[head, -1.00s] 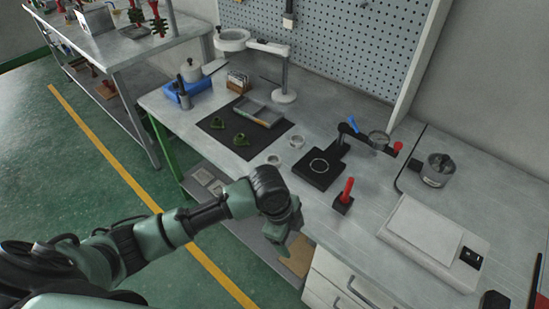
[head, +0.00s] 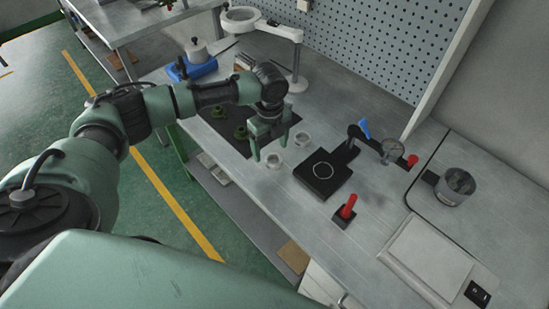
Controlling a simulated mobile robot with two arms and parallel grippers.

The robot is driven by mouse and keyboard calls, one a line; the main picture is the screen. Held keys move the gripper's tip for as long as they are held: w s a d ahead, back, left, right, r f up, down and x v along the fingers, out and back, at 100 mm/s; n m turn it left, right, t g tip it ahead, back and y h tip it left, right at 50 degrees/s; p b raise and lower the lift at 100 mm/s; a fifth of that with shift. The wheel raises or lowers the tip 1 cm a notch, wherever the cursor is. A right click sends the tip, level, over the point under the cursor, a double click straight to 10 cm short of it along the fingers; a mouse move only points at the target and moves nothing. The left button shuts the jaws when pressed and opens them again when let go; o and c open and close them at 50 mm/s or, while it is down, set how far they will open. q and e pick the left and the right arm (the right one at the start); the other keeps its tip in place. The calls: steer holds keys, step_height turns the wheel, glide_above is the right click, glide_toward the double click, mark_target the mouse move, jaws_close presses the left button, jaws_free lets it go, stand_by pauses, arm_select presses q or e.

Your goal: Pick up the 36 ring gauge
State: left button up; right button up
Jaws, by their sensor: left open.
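Two small pale rings stand on the grey bench: a nearer ring (head: 273,160) and a farther ring (head: 302,138). A thin ring (head: 323,171) lies on the black plate of a dial-gauge stand (head: 325,180). No size marks are legible, so I cannot tell which is the 36 ring gauge. My left gripper (head: 271,147) is open, pointing down, with its fingers above the bench beside the two pale rings. It appears empty. My right gripper is not in view.
A black mat (head: 226,131) with green parts (head: 241,132) lies behind my left gripper. A red-handled tool (head: 347,208) stands in front of the gauge stand. A magnifier lamp (head: 296,80) rises behind. A scale (head: 428,255) and metal pot (head: 456,186) are at right.

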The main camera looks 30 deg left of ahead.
mark_target(274, 156)
arm_select(q)
steer(key=f, duration=0.1)
steer(key=d+f+p, duration=0.1)
steer(key=shift+w+f, duration=0.15)
steer(key=shift+f, duration=0.15)
step_height(274, 156, down, 2)
steer(key=shift+w+f, duration=0.1)
steer(key=shift+f, duration=0.1)
steer(key=c, duration=1.5)
jaws_close()
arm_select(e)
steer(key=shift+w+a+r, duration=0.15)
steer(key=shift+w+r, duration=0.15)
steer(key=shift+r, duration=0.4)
arm_select(q)
steer(key=shift+r, duration=0.1)
